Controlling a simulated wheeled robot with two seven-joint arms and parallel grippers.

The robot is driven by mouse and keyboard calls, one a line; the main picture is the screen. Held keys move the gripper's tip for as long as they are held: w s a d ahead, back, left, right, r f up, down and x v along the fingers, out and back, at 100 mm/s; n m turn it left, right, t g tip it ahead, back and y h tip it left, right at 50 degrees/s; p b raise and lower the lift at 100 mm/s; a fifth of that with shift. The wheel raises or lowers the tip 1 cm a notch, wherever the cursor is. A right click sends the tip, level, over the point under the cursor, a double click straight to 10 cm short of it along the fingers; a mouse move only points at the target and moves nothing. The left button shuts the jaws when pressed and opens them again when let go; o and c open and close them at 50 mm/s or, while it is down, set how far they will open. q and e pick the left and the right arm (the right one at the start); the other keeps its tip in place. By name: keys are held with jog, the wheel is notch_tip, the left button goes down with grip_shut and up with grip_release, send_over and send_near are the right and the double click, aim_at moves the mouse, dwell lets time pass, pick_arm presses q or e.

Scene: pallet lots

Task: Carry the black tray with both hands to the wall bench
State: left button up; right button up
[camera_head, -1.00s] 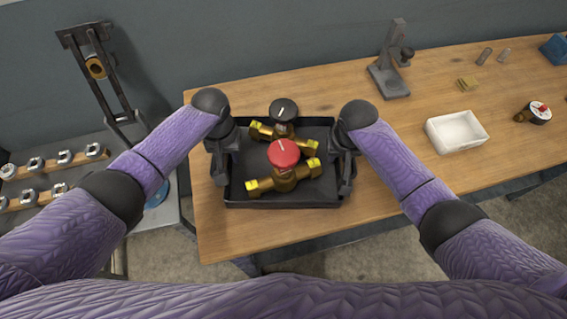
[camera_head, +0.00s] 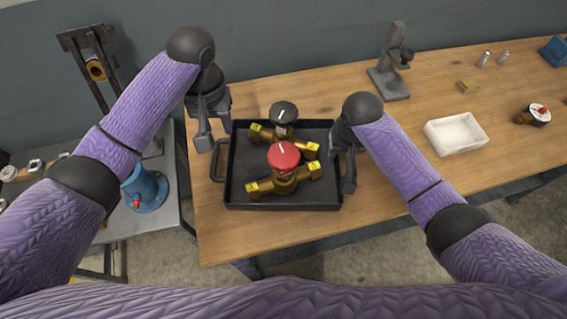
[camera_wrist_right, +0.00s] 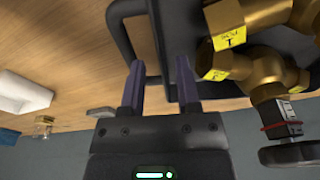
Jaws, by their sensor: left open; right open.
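The black tray (camera_head: 240,200) rests on the wooden bench (camera_head: 225,235) along the wall. It holds a brass valve with a red knob (camera_head: 283,155) and one with a black knob (camera_head: 283,112). My left gripper (camera_head: 214,132) is open and empty, beyond and apart from the tray's bare left handle (camera_head: 216,162). My right gripper (camera_head: 341,172) is open at the tray's right side. In the right wrist view, its parted fingers (camera_wrist_right: 160,78) are close around the right handle (camera_wrist_right: 122,35); contact cannot be told.
A white bin (camera_head: 456,133), a dark stand (camera_head: 389,65) and a small gauge valve (camera_head: 534,115) stand to the right on the bench. A grey side table (camera_head: 140,220) with a blue cylinder (camera_head: 146,192) is at the left. Bare wood lies in front of the tray.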

notch_tip(320, 180, up, 9)
jog(key=s, duration=0.1)
jog(key=shift+s, duration=0.15)
